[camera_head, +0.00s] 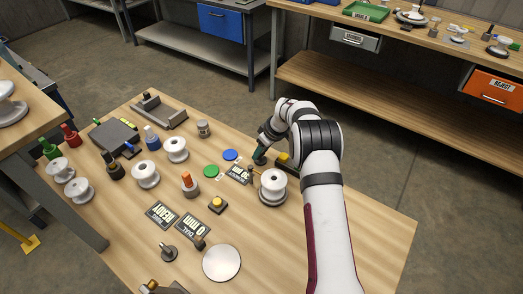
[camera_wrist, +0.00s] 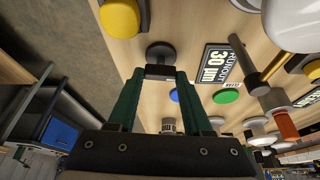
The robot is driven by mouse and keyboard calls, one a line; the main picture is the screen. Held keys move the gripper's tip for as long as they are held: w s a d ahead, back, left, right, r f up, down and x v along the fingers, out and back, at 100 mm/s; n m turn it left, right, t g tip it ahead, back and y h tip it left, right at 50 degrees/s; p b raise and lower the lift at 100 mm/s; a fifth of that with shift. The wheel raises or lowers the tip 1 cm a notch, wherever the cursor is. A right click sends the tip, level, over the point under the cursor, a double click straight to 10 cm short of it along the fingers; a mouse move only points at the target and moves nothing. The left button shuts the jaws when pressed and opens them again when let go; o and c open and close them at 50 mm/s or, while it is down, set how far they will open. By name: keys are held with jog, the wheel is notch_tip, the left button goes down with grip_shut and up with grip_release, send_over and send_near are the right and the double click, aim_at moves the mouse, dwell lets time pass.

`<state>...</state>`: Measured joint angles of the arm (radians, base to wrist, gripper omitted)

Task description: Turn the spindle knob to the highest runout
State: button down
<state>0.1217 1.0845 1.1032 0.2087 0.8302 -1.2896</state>
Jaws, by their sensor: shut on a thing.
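My gripper (camera_head: 261,158) has dark green fingers and reaches down at the back of the wooden table, left of my forearm. In the wrist view my gripper (camera_wrist: 160,74) is shut on the dark spindle knob (camera_wrist: 161,52), whose round end shows past the fingertips. A white insulator (camera_head: 273,182) sits on its round spindle base, just in front of my gripper. A gauge with a brass tip (camera_wrist: 268,72) stands beside the insulator. The runout display (camera_head: 238,174) reads 30 µm, legible in the wrist view (camera_wrist: 214,64).
A blue disc (camera_head: 230,155) and a green disc (camera_head: 211,171) lie left of the display. A yellow part (camera_wrist: 120,18) is near the knob. Several insulators and bottles stand at the left. Two more displays (camera_head: 161,215) and a white disc (camera_head: 221,263) are in front. The table's right side is clear.

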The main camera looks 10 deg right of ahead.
jog(key=n+g+y, duration=0.1)
jog(key=n, duration=0.3)
jog(key=shift+w+d, duration=0.1)
jog(key=shift+n+g+y, duration=0.3)
jog(key=shift+n+g, duration=0.4)
jog(key=shift+n, duration=0.9)
jog(key=shift+c, duration=1.6)
grip_release()
jog(key=v, duration=1.2)
